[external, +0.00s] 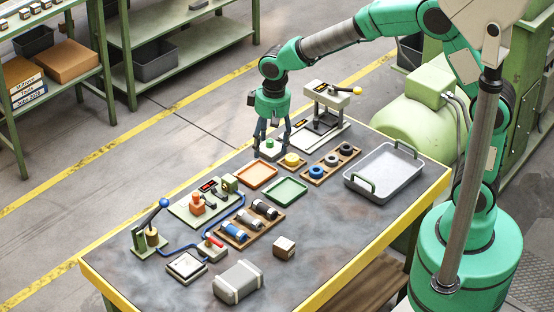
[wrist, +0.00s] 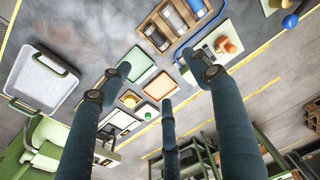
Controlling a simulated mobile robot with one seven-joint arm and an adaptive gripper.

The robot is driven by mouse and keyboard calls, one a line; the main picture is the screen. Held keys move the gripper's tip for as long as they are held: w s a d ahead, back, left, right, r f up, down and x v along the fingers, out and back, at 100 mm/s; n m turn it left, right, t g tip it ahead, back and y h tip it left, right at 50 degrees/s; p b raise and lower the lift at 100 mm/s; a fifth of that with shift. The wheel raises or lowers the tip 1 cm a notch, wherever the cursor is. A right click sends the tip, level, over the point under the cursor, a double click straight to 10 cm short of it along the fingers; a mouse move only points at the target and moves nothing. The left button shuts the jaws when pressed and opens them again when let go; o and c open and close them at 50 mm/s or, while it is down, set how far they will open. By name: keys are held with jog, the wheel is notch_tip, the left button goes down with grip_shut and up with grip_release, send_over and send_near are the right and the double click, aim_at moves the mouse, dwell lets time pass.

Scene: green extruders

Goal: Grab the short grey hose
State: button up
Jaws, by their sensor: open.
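A wooden tray (external: 240,241) on the table holds a short grey cylindrical piece (external: 249,219), which looks like the hose. It lies between a blue piece (external: 231,232) and a dark piece (external: 264,209). My gripper (external: 271,139) is open and empty, pointing down at the far side of the table, away from the wooden tray. Its fingers hang close over a white block with a green button (external: 268,147); contact is unclear.
An orange tray (external: 257,176) and a green tray (external: 285,191) lie between my gripper and the wooden tray. A press (external: 325,108), a ring rack (external: 316,179) and a grey metal tray (external: 384,175) stand rightward. A blue cable (external: 205,243) runs left of the wooden tray.

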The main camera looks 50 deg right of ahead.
jog(key=w+a+f, duration=0.1)
jog(key=a+f, duration=0.2)
jog(key=f, duration=0.2)
jog(key=w+a+f+g, duration=0.1)
jog(key=w+a+f, duration=0.1)
jog(key=f, duration=0.4)
jog(key=shift+a, duration=0.8)
jog(key=b, duration=0.2)
send_over(249, 220)
jog(key=w+d, duration=0.2)
jog(key=shift+w+f, duration=0.2)
jog(key=shift+f, duration=4.1)
jog(key=shift+f+b, duration=0.6)
jog(key=shift+f, duration=2.05)
jog(key=c, duration=1.3)
